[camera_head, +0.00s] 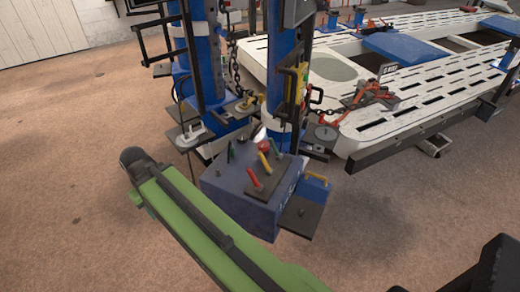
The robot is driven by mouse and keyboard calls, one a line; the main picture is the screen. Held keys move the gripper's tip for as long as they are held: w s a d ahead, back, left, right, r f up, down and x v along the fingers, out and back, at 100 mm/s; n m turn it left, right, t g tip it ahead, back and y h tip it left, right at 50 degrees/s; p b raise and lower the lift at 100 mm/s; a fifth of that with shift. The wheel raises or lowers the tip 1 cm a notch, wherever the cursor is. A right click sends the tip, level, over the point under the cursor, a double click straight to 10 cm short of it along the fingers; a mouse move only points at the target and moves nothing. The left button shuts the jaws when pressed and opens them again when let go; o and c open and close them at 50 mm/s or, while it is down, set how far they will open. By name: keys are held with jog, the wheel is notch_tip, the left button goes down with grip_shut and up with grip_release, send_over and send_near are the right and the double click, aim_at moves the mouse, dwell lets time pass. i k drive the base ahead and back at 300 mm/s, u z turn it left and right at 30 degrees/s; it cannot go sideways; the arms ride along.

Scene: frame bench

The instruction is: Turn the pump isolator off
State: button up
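A blue box (237,200), perhaps the pump unit, stands at the foot of the blue posts in the middle of the view. On its sloped dark top plate are a red lever (253,181), a yellow lever (264,160), a green lever (274,146) and a red knob (263,145). A small dark knob (217,169) sits on the box to their left. No label that I can read tells which control is the pump isolator. My green arm link crosses the foreground below the box. I cannot make out my gripper's fingers anywhere.
Two blue posts (204,60) with chains and brackets rise behind the box. A white slotted frame bench (430,95) fills the upper right, with orange clamp gear (370,93) on it.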

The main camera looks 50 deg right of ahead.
aim_at(262, 145)
jog(key=z, duration=0.15)
jog(key=i, duration=0.95)
jog(key=u, duration=0.1)
